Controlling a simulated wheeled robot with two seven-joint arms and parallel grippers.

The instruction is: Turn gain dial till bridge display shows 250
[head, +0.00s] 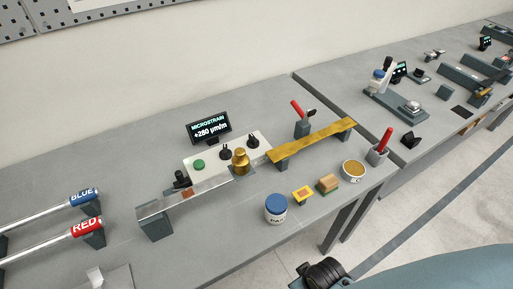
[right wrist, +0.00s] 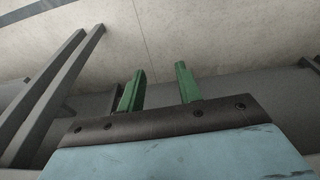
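The bridge display (head: 209,128) stands at the back of the bench and reads MICROSTRAIN +280 µm/m. In front of it is a white bridge box (head: 205,163) with a green button (head: 199,165) and two black knobs, one in the middle (head: 225,153) and one at the right (head: 253,141). I cannot tell which knob is the gain dial. My right gripper (right wrist: 158,88) shows in the right wrist view with its two green fingers apart and nothing between them; the floor and table legs lie beyond. My left gripper is not in view.
A brass weight (head: 240,162) stands by the box's front edge, near a metal beam (head: 190,193). A gold beam (head: 312,140) lies to the right. A blue-lidded jar (head: 276,208), small blocks (head: 327,184) and a round tin (head: 353,170) line the front edge. Blue and red labelled rods (head: 84,197) are left.

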